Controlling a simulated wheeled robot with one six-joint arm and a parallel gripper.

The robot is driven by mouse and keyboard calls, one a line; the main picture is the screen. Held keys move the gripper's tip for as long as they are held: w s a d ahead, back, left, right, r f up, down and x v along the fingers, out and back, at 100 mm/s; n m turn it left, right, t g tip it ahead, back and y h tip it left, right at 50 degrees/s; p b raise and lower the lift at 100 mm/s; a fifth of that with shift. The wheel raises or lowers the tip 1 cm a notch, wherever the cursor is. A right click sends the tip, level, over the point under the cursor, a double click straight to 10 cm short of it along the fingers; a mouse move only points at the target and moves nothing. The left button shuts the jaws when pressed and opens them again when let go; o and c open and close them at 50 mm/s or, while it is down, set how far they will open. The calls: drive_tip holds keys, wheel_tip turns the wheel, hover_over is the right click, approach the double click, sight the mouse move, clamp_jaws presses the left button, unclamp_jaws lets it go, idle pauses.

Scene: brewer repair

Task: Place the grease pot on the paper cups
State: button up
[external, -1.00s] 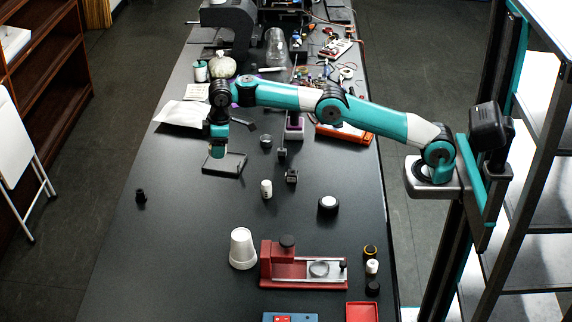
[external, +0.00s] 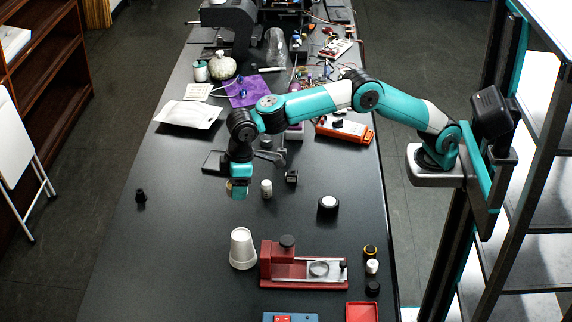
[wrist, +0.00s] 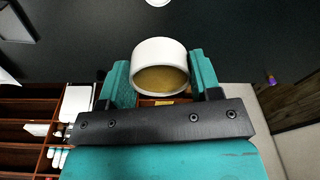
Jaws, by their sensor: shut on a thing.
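My gripper (external: 238,188) is shut on the grease pot (wrist: 160,62), a short white round pot with an amber-brown face, seen between the two teal fingers in the wrist view. In the external view the pot is small and mostly hidden by the gripper, above the dark bench. The paper cups (external: 242,249) are a white upside-down stack standing on the bench. They are apart from my gripper, nearer the camera.
A red device (external: 300,270) with a metal slide stands close to the right of the cups. A small white bottle (external: 267,188) stands just right of my gripper. A white-topped round container (external: 328,203) is farther right. The bench left of the cups is clear.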

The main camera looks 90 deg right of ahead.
sight(240, 234)
wheel_tip(240, 234, down, 15)
drive_tip(key=p, duration=0.4)
drive_tip(key=shift+f, duration=0.15)
drive_tip(key=o, duration=1)
drive_tip(key=shift+c, duration=0.2)
drive_tip(key=shift+o, duration=0.2)
